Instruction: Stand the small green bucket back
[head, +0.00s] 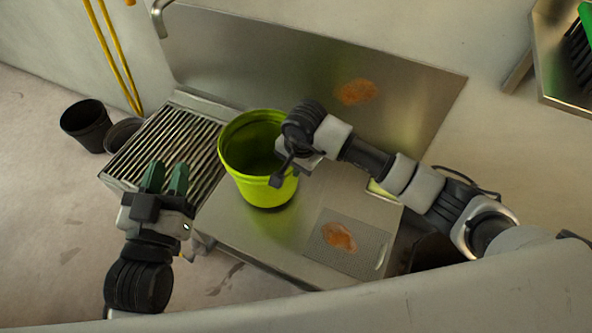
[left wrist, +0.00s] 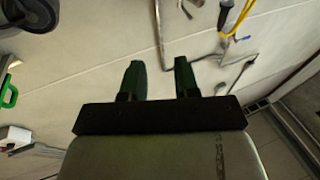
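The small green bucket (head: 262,190) stands upright on the steel counter (head: 240,238), beside the slatted rack, in the head view. My right gripper (head: 282,172) is at the bucket's right rim, seen from above. Its fingers are mostly hidden, so I cannot tell whether they hold the rim. My left gripper (head: 166,176) is over the front of the rack, left of the bucket and apart from it. Its two green fingers are parted with nothing between them. The left wrist view shows the same open fingers (left wrist: 160,80) against a pale wall.
The slatted rack (head: 125,166) lies left of the bucket. Dark pots (head: 84,124) stand on the floor at far left. A perforated plate (head: 368,250) with an orange-brown stain is on the counter's right. A steel backsplash (head: 260,60) rises behind. Yellow hoses (head: 112,55) hang at upper left.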

